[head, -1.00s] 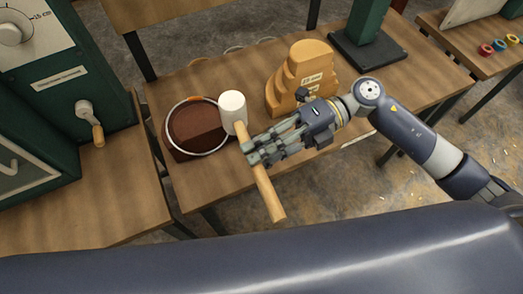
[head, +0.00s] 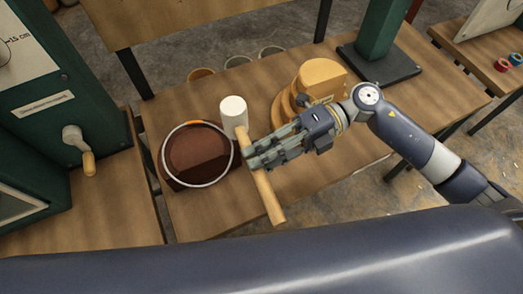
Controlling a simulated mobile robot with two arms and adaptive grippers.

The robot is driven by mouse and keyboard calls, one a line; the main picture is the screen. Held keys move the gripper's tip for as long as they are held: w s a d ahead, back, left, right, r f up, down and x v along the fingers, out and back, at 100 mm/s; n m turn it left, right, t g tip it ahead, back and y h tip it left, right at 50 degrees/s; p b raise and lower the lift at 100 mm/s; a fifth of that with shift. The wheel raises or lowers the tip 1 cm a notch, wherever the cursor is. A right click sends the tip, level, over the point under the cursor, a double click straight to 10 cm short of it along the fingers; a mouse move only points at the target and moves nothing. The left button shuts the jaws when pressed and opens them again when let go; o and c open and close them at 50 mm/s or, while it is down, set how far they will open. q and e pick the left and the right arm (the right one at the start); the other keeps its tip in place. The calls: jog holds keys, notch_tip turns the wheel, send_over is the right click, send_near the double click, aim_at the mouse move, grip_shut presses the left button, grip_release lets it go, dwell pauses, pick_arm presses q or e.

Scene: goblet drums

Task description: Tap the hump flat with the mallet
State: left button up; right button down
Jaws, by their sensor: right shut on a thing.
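My right gripper (head: 262,158) is shut on the wooden handle of the mallet (head: 266,196). The mallet's white head (head: 234,112) points away from me, and its handle end points toward me. The head is just beyond the upper right of a dark brown round piece (head: 196,162) with a pale ring around it and a small orange mark at the ring's far edge. Whether the mallet head touches anything below is unclear. No distinct hump can be made out on the brown surface. My left gripper is not in view.
A stepped wooden block (head: 318,78) stands on the bench (head: 210,212) behind my right gripper. A green post on a dark base (head: 380,62) is at the back right. A green machine with a crank handle (head: 88,162) is at the left. Several rings or cups (head: 237,62) show beyond the bench.

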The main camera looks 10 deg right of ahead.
pick_arm(q)
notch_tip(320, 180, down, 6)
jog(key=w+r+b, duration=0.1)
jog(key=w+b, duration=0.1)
jog(key=b, duration=0.3)
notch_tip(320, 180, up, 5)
jog(key=p, duration=0.4)
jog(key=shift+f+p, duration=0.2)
jog(key=shift+p, duration=0.15)
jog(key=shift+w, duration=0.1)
dwell(0.5)
